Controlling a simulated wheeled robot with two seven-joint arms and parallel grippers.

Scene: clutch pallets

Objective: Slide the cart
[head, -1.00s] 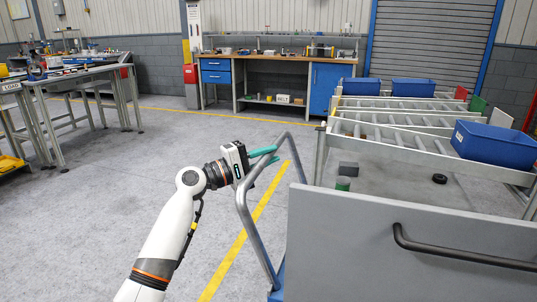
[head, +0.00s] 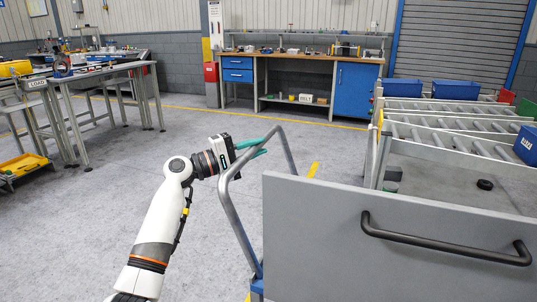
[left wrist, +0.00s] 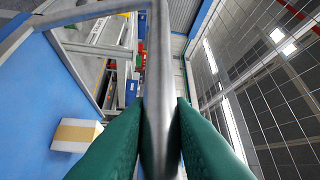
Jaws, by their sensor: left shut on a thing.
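The cart has a grey tubular handle (head: 229,207) and a blue base (head: 257,285), low in the head view. My left gripper (head: 257,147) is at the upper part of the handle, shut on it. In the left wrist view the handle tube (left wrist: 157,60) runs between the two green fingers. The cart's blue deck (left wrist: 50,100) shows at the left there, with a cardboard box (left wrist: 76,135) on it. A grey panel (head: 330,235) with a dark pull bar hides much of the lower right in the head view. My right gripper is out of view.
Roller racks (head: 455,137) with blue bins (head: 456,90) stand at the right. A workbench (head: 290,60) is at the back. A table (head: 98,76) and a yellow tray (head: 22,165) stand at the left. The floor (head: 105,215) between is clear.

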